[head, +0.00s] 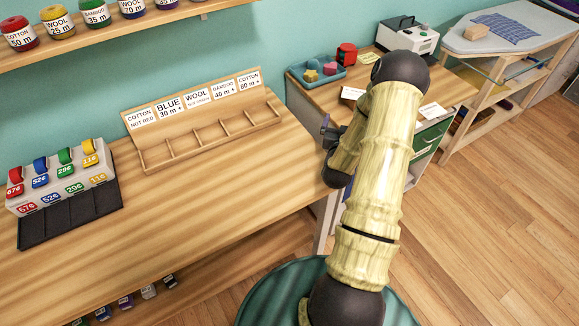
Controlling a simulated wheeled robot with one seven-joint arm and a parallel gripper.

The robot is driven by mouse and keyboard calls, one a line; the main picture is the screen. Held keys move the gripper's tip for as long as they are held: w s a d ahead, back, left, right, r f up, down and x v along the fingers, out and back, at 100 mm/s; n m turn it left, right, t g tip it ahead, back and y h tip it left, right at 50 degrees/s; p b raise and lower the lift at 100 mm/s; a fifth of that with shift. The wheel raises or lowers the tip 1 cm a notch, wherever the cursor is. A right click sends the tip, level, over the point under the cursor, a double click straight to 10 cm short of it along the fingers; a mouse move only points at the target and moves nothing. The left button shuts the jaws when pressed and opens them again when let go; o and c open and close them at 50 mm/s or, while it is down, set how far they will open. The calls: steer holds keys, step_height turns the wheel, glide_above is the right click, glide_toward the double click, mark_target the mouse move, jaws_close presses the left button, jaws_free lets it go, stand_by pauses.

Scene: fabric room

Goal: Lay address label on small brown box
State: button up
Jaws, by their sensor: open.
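No small brown box can be made out for certain; my arm hides part of the small desk (320,95). A white card (352,93) lies on that desk left of my arm, and another white card (432,110) with print lies right of it. I cannot tell which one is the address label. My gripper (327,128) is dark, small and partly hidden behind my arm, near the gap between the long table and the desk. It is open, and I see nothing held in it.
The desk also holds a teal tray (322,84) of small shapes, a red object (346,54) and a white machine (408,36). The long table (220,200) bears a labelled wooden rack (205,139) and a ticket holder (66,192); its front is clear. An ironing board (510,42) stands far right.

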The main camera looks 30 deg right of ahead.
steer(key=w+a+r+n+g+y, duration=0.25)
steer(key=a+n+y, duration=0.45)
steer(key=a, duration=1.1)
steer(key=s+a+r+g+y, duration=0.2)
steer(key=s+a+g, duration=0.2)
steer(key=s, duration=0.5)
steer(key=s+a+r+n+g+y, duration=0.1)
steer(key=s+a+r+g+y, duration=0.1)
steer(key=s+a, duration=0.7)
steer(key=shift+s+a+r+g, duration=0.2)
steer(key=shift+s+r+g, duration=0.35)
steer(key=shift+r+g, duration=0.45)
steer(key=shift+f, duration=0.2)
